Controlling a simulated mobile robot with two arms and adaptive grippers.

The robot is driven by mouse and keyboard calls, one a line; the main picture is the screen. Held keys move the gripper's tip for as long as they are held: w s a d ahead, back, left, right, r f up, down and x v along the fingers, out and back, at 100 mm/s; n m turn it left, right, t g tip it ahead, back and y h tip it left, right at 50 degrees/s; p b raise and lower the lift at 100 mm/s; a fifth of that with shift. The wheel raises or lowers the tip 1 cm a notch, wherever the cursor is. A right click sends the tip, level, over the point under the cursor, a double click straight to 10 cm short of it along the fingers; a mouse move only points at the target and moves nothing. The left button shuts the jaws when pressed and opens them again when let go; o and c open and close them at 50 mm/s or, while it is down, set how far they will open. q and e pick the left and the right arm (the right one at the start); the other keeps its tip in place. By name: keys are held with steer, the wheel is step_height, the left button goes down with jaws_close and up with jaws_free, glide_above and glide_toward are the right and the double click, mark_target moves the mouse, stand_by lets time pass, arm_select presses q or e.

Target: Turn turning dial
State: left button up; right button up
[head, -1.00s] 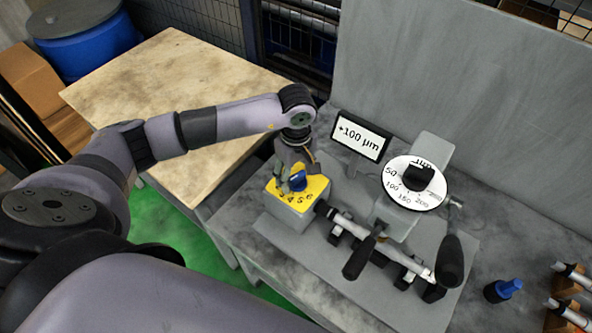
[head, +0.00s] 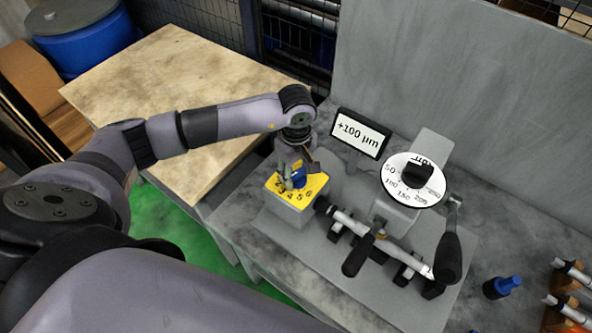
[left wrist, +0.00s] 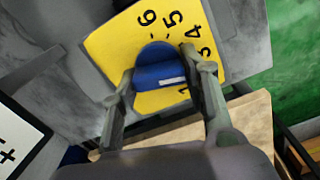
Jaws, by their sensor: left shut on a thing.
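The turning dial is a blue knob (head: 298,177) on a yellow numbered plate (head: 316,187) atop a grey box. The knob (left wrist: 158,66) also shows in the left wrist view, with a white mark on it; the numbers 4, 5 and 6 are readable on the plate (left wrist: 118,40). My left gripper (head: 297,174) reaches down over the plate, and its two fingers (left wrist: 162,76) are shut on opposite sides of the knob. The fingers hide part of the plate's lower numbers. My right gripper is not in view.
Right of the box stand a "+100 µm" display (head: 361,134), a white scale wheel (head: 413,181), a shaft on supports (head: 380,245) and black handles (head: 448,257). A blue-topped bottle (head: 502,287) stands at lower right. The wooden table (head: 175,95) at left is bare.

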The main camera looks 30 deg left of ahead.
arm_select(q)
steer(key=shift+c, duration=0.6)
steer(key=shift+f+n+b, duration=0.15)
steer(key=shift+n+b, duration=1.15)
steer(key=shift+b, duration=0.15)
steer(key=shift+s+n+b, duration=0.1)
steer(key=shift+n+b, duration=0.95)
steer(key=shift+n, duration=0.15)
steer(key=shift+n+b, duration=0.3)
steer(key=shift+n, duration=0.1)
steer(key=shift+r, duration=0.2)
steer(key=o, duration=1.1)
